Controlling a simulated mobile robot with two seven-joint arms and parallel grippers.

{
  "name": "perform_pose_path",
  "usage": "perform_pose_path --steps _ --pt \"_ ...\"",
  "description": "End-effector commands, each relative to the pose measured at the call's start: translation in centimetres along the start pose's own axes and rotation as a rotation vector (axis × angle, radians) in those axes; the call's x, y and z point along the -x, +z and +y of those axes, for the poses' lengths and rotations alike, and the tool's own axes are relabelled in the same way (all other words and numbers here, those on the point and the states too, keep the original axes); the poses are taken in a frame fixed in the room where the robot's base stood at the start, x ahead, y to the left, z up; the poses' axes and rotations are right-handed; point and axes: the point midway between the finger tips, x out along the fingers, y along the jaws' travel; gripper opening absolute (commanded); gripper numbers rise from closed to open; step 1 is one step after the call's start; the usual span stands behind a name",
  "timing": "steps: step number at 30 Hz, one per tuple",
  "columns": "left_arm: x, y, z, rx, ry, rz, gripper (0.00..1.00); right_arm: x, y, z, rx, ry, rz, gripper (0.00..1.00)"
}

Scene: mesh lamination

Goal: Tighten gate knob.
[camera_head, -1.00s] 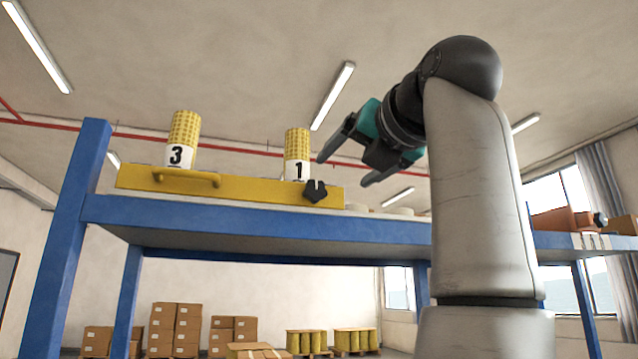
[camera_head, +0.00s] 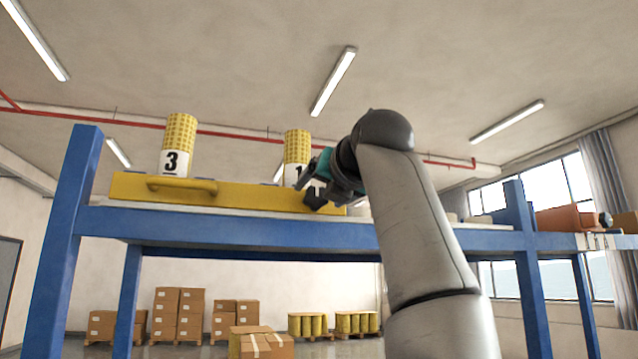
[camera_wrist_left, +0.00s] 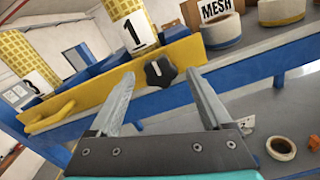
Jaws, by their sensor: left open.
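The gate is a yellow bar (camera_head: 240,196) along the front edge of the blue-framed shelf, with a yellow handle (camera_head: 182,187) at its left. The black lobed gate knob (camera_wrist_left: 160,72) sits at the gate's right end. In the left wrist view it is just beyond and between my open fingers, with a white mark on its face. In the head view my left gripper (camera_head: 310,185) is at the knob and partly hides it. The fingers (camera_wrist_left: 163,100) are spread and hold nothing. I cannot tell whether they touch the knob. My right gripper is not in view.
Yellow mesh rolls labelled 3 (camera_head: 178,145) and 1 (camera_head: 297,150) stand behind the gate. A tape roll marked MESH (camera_wrist_left: 215,22) is on the shelf right of the knob. A tan ring (camera_wrist_left: 281,148) lies on a lower surface. Cartons (camera_head: 178,315) are far behind.

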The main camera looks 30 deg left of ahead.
Motion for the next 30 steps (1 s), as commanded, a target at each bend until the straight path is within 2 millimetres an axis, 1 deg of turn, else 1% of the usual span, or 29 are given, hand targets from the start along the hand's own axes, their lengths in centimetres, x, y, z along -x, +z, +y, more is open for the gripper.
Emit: perform_pose_path --steps 1,6,15,30 --pt "-0.8 0.1 0.1 -0.002 0.003 0.002 0.82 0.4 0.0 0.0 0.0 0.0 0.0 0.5" --pt "-1.9 0.0 0.0 0.0 0.001 0.001 0.82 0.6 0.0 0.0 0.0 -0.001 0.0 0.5" --pt "-2.1 -0.1 0.0 0.0 0.001 0.0 0.82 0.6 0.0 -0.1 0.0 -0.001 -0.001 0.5" --pt "-2.0 0.0 0.0 0.0 0.001 0.0 0.26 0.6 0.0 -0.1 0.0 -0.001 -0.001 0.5"
